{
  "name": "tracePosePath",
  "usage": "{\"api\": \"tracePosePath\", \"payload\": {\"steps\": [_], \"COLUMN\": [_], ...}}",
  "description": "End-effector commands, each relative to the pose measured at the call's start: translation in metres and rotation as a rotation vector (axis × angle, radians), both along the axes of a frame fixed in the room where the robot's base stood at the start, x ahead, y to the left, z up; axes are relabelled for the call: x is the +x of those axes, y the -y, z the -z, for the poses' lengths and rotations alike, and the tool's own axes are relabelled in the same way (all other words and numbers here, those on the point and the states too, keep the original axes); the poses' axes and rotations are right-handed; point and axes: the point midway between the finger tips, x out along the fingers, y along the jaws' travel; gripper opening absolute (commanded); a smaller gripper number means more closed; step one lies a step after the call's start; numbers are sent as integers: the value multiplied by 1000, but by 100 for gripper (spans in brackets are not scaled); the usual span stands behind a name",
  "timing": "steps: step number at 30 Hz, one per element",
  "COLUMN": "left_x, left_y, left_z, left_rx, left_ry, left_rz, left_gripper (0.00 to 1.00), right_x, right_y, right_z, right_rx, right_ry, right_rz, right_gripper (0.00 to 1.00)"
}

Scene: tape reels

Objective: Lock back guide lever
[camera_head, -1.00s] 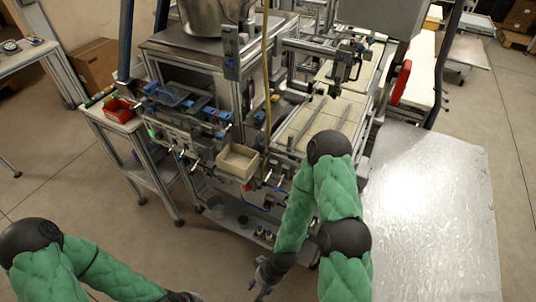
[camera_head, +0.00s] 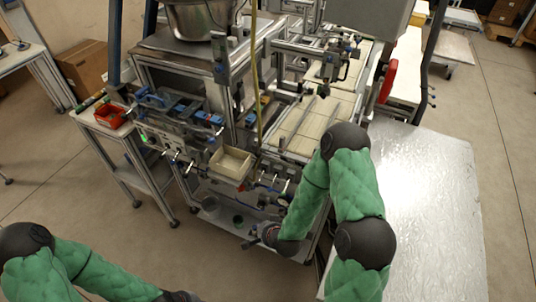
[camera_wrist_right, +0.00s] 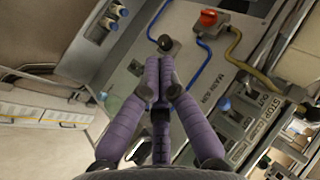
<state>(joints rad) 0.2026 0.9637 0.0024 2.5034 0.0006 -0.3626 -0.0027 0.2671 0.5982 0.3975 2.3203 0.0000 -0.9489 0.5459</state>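My right gripper (camera_head: 258,235) is low in front of the machine, near its lower shelf. In the right wrist view its purple fingers (camera_wrist_right: 158,75) are drawn together with no object visible between them. A black round knob (camera_wrist_right: 165,43) on a grey panel shows just beyond the fingertips; I cannot tell whether they touch it. Several small levers (camera_head: 176,156) stick out of the machine's front. I cannot tell which lever is the back guide lever. My left arm lies at the bottom left, and its gripper is out of the picture.
The machine front carries a beige open bin (camera_head: 231,165) above my right gripper. A red bin (camera_head: 110,115) stands on a side table at the left. The wrist view shows a red switch (camera_wrist_right: 210,18), blue and yellow hoses and a labelled panel. A shiny metal tabletop (camera_head: 430,205) is at the right.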

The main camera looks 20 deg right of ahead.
Motion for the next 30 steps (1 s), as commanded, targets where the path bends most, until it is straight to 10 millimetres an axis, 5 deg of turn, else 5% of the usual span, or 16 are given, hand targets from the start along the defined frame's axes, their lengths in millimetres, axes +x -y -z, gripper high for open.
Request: {"api": "tracePosePath", "payload": {"steps": [6,15,30], "left_x": [0,0,0], "left_y": [0,0,0], "left_z": [-17,-29,-30], "left_rx": [0,0,0], "left_ry": [0,0,0], "left_rz": [0,0,0], "left_gripper": [0,0,0], "right_x": [40,50,49], "right_y": [53,99,107], "right_z": [-84,-169,-186], "right_rx": [108,260,298], "right_ry": [318,659,731], "right_rz": [314,546,584], "right_gripper": [0,0,0]}}
